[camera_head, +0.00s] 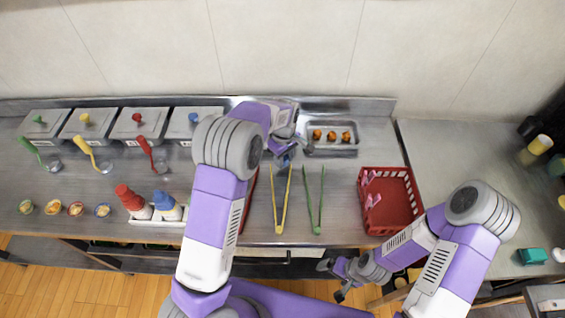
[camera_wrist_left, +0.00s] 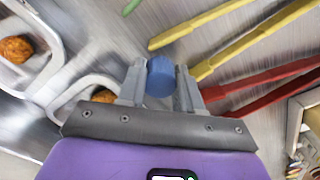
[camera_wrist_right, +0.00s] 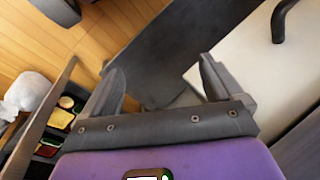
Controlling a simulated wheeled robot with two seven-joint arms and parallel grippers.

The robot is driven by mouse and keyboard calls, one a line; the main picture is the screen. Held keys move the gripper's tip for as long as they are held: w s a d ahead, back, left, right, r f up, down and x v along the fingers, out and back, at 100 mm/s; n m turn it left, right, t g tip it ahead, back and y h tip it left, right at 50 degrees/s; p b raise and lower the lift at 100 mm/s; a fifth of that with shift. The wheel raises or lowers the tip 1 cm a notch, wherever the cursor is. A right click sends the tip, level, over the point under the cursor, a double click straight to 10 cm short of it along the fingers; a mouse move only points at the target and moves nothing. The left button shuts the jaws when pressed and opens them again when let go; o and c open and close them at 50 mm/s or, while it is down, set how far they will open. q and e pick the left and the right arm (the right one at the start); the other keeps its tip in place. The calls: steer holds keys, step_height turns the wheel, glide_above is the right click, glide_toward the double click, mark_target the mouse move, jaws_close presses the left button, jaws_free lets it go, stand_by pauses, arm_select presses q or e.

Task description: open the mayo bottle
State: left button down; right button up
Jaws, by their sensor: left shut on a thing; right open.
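My left gripper (camera_wrist_left: 160,85) is shut on a small blue round piece (camera_wrist_left: 160,77), which looks like a cap. In the head view the left gripper (camera_head: 285,158) hangs over the steel counter, near the tongs and the metal tray at the back. A bottle with a blue upper part (camera_head: 167,204) and one with a red upper part (camera_head: 131,199) stand in a white holder at the front left, apart from both grippers. No writing on them can be read. My right gripper (camera_head: 334,280) is open and empty, in front of the counter; its spread fingers show in the right wrist view (camera_wrist_right: 160,85).
Yellow tongs (camera_head: 280,205) and green tongs (camera_head: 316,205) lie mid-counter, with red ones partly behind my left arm. A red basket (camera_head: 413,214) stands right. A metal tray (camera_head: 348,151) holds fried pieces. Lidded containers (camera_head: 138,124), ladles and small cups fill the left.

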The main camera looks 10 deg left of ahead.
arm_select(q)
steer(key=shift+w+f, duration=0.1)
steer(key=shift+f, duration=1.2)
steer(key=shift+f, duration=0.15)
steer(key=c, duration=0.8)
jaws_free()
steer(key=shift+o, duration=0.2)
step_height(320, 180, up, 12)
steer(key=shift+r+p, duration=0.2)
steer(key=shift+p, duration=0.85)
steer(key=shift+f, duration=0.1)
